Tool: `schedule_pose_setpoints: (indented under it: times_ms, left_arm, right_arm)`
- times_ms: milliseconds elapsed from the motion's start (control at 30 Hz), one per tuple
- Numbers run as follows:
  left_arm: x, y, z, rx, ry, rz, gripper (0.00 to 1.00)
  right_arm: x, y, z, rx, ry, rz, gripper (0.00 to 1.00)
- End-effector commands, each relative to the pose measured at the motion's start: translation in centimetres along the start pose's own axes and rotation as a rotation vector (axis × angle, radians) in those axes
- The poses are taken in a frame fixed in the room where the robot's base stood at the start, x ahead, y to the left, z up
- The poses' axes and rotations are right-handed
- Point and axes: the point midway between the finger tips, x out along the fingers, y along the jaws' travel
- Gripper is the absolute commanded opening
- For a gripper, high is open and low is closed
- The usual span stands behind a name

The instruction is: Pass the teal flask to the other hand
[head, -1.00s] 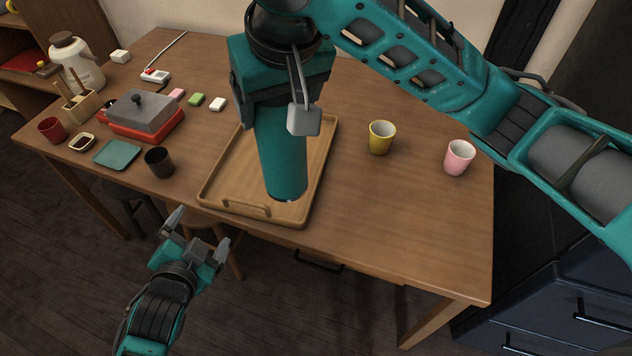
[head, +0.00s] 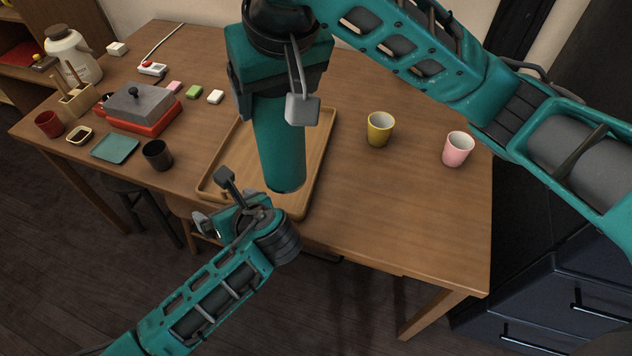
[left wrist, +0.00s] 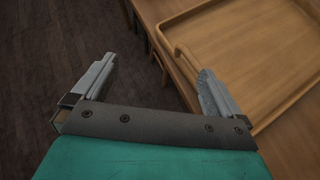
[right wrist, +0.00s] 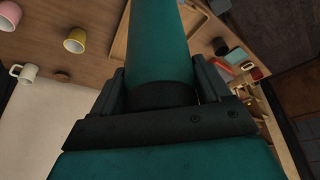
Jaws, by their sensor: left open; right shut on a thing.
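The teal flask (head: 279,150) is held upright above the wooden tray (head: 318,165) in the head view. My right gripper (head: 275,98) is shut on its upper end. In the right wrist view the flask (right wrist: 158,45) runs out from between the fingers, with a dark band at the grip. My left gripper (head: 212,200) is open and empty, in front of the table edge and lower left of the flask. In the left wrist view its two fingers (left wrist: 150,95) are spread with only floor and table edge between them. The flask does not show in that view.
A black cup (head: 157,155), a teal plate (head: 115,148) and a red grill with a grey lid (head: 138,110) stand on the left. A yellow cup (head: 380,129) and a pink cup (head: 457,149) stand on the right. The table's front right (head: 400,220) is clear.

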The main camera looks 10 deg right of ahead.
Motion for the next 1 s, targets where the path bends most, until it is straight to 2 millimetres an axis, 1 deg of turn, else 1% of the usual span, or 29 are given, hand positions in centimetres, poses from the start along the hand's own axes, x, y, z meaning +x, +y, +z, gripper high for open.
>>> schedule_pose_setpoints:
  times_ms: [133,200,367,400,467,500,567,600,667,767,867,1000]
  left_arm:
    - [-1.2,1.2,0.0,0.195,-0.019,0.128,1.0]
    - [-3.6,0.1,-0.6,0.161,0.067,0.049,1.0]
    - [-8.3,-1.4,-1.5,0.149,0.22,-0.088,1.0]
    - [-9.7,-1.8,-1.5,0.151,0.245,-0.125,1.0]
    - [-12.1,-2.6,-1.1,0.151,0.235,-0.173,1.0]
    - [-13.7,-2.9,-0.9,0.151,0.234,-0.205,1.0]
    - [-16.0,-3.3,-0.6,0.153,0.233,-0.254,1.0]
    - [-17.7,-3.5,-0.5,0.155,0.233,-0.288,1.0]
    - [-17.4,-3.7,0.1,0.143,0.15,-0.256,1.0]
    - [-18.0,-4.1,1.3,0.11,0.011,-0.233,1.0]
    - [-19.1,-4.5,2.6,0.069,-0.14,-0.223,1.0]
    - [-21.1,-4.9,4.3,0.002,-0.36,-0.229,1.0]
  right_arm:
    - [-0.1,0.0,-0.1,0.0,0.003,-0.001,0.03]
    - [-0.1,0.0,-0.1,0.0,0.003,-0.001,0.03]
    - [-0.1,0.0,-0.1,0.0,0.003,-0.001,0.03]
    - [-0.1,0.0,-0.1,0.0,0.003,-0.001,0.03]
    - [-0.1,0.0,-0.1,0.0,0.003,-0.001,0.03]
    - [-0.1,0.0,-0.1,0.0,0.003,-0.001,0.03]
    - [-0.1,0.0,-0.1,0.0,0.003,-0.001,0.03]
    - [-0.1,0.0,-0.1,0.0,0.003,-0.001,0.03]
    - [-0.1,0.0,-0.1,0.0,0.003,-0.001,0.03]
    - [-0.1,0.0,-0.1,0.0,0.003,-0.001,0.03]
    - [-0.1,0.0,-0.1,0.0,0.003,-0.001,0.03]
    - [-0.1,0.0,-0.1,0.0,0.003,-0.001,0.03]
